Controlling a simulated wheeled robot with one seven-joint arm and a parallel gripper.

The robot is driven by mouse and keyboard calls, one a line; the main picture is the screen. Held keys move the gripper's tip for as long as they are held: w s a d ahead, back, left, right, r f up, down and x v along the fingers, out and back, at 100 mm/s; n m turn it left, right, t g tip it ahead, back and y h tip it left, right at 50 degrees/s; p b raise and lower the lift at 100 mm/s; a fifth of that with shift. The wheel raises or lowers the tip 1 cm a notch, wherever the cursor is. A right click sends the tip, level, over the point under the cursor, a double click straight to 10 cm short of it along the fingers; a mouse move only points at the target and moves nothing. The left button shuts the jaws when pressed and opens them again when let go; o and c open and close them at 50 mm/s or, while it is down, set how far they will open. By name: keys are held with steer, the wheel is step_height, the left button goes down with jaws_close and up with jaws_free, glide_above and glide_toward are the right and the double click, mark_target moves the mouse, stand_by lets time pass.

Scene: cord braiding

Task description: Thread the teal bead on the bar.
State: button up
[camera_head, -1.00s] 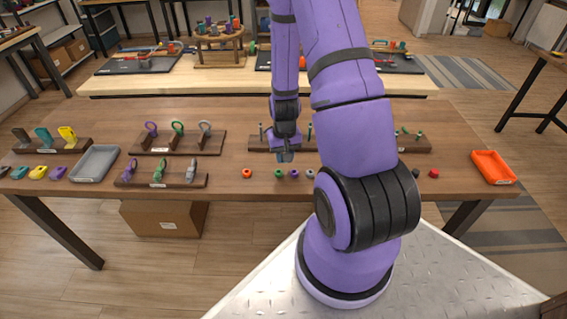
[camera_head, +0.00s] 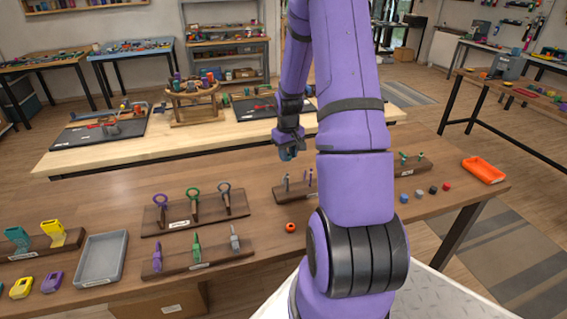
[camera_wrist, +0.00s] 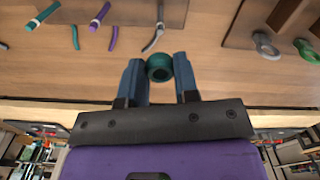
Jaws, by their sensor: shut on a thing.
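The teal bead (camera_wrist: 159,68) is between the two blue fingers of my gripper (camera_wrist: 160,76) in the wrist view, held near the fingertips, its round hole showing. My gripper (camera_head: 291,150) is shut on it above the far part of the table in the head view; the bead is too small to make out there. A dark wooden rack (camera_head: 280,196) with thin upright pegs stands below the gripper, partly hidden behind my arm. The wrist view shows a dark board (camera_wrist: 140,12) with teal, purple and grey bars, apart from the bead. I cannot tell which is the task's bar.
Racks with rings and clips (camera_head: 194,208) and a grey tray (camera_head: 102,258) are left.

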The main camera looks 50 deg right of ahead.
steer(key=shift+f, duration=3.1)
steer(key=shift+o, duration=0.9)
steer(key=shift+c, duration=1.2)
steer(key=shift+f, duration=1.15)
steer(key=o, duration=1.3)
